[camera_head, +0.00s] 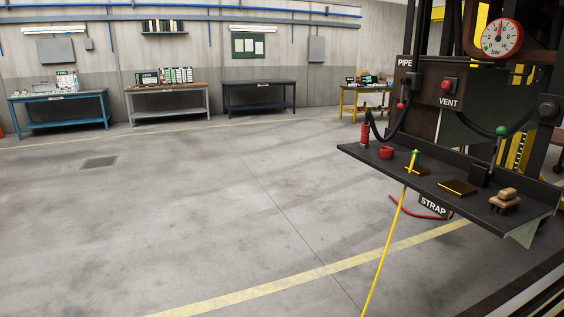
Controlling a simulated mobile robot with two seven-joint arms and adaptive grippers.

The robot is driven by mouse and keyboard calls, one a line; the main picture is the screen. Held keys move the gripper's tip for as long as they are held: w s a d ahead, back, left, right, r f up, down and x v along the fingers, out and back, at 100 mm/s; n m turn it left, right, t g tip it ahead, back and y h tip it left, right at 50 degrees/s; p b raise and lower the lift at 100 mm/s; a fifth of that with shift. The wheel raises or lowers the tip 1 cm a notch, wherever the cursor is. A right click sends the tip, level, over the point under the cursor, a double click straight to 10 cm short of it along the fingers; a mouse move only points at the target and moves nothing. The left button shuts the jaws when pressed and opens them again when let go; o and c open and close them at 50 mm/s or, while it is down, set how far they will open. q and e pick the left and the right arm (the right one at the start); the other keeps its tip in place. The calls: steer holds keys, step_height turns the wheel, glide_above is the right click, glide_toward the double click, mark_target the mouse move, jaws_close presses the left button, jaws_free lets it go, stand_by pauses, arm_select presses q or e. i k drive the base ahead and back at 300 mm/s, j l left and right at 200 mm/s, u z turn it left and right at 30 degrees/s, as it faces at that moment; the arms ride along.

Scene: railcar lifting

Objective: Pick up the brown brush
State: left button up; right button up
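A small brown brush (506,198) with a light brown top and darker underside sits on the dark shelf (455,204) at the right, near its front right end. It stands apart from the flat dark block with a yellow edge (457,188) to its left. Neither of my grippers shows in this view, and nothing is touching the brush.
A panel (446,92) with a gauge (502,37) stands behind. Open floor (200,210) lies left.

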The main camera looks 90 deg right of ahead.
mark_target(506, 202)
steer(key=k+l+z, duration=0.15)
steer(key=l+z, duration=0.35)
steer(key=k+l+z, duration=0.1)
steer(key=l+z, duration=0.9)
steer(key=i+l+z, duration=0.1)
steer(key=l+z, duration=0.35)
